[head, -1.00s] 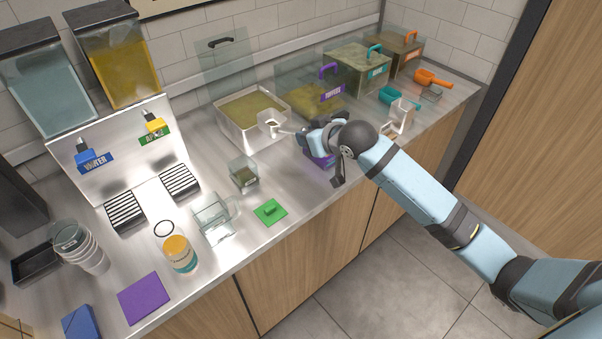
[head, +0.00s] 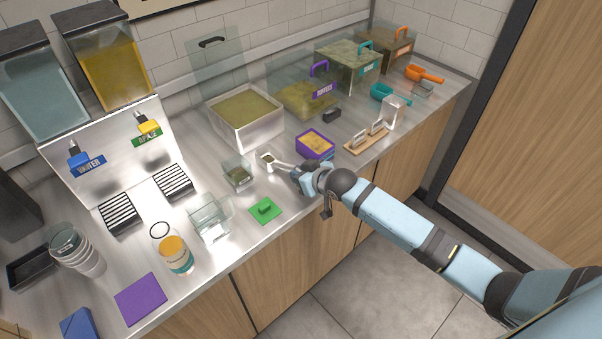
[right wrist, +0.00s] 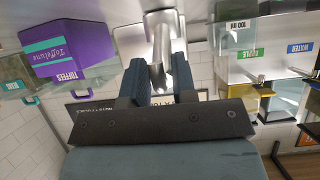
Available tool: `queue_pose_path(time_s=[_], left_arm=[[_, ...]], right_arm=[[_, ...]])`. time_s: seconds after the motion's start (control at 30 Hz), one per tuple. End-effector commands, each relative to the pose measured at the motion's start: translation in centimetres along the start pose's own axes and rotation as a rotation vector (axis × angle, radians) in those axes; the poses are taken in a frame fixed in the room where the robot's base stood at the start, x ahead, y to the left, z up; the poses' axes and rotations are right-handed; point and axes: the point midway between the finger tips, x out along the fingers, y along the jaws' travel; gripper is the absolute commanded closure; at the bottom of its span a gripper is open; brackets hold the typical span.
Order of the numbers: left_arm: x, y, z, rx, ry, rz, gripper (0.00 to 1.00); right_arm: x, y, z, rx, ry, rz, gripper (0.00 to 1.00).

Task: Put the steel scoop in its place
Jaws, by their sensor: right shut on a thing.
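My right gripper (head: 296,175) is shut on the handle of the steel scoop (head: 267,160), whose bowl points left and seems to hold something greenish. The scoop is over the counter between the small clear cup (head: 237,175) and the purple box (head: 315,146); I cannot tell its height. In the right wrist view the scoop (right wrist: 164,45) runs out between my two dark fingers (right wrist: 160,85). A wooden rack (head: 354,148) with upright pieces stands to the right of the purple box. My left gripper is not in view.
An open steel bin (head: 272,140) of greenish contents stands behind the scoop. Lidded bins with purple, teal and orange handles line the back right. A teal scoop (head: 382,94) and orange scoop (head: 425,74) lie there.

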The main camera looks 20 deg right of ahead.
Motion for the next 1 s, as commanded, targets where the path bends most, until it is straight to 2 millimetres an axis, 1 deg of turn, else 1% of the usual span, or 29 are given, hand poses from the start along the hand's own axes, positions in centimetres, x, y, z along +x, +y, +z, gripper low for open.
queue_pose_path(time_s=[0.2,0.23,0.33,0.6,0.7,0.77,0.87,1.0], left_arm=[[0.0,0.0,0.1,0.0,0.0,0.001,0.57],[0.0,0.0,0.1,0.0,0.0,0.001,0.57],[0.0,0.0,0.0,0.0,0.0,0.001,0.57],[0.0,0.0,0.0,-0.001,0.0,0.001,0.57],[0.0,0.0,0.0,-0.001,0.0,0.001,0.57],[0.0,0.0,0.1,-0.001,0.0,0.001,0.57],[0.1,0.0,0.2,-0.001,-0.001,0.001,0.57],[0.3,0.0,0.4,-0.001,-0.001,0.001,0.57]], right_arm=[[0.1,0.0,0.2,0.0,0.0,0.0,1.0],[0.1,0.0,0.2,0.0,0.0,0.0,0.72],[0.1,0.0,0.2,0.0,0.0,0.0,0.49],[0.1,0.0,0.1,0.0,0.0,0.0,0.49],[-0.3,0.0,0.0,0.0,-0.001,0.0,0.49],[-1.0,0.1,0.0,-0.001,-0.001,0.0,0.49],[-2.9,0.0,0.1,-0.001,0.0,0.0,0.49],[-6.0,0.0,0.1,-0.002,-0.001,0.0,0.49]])
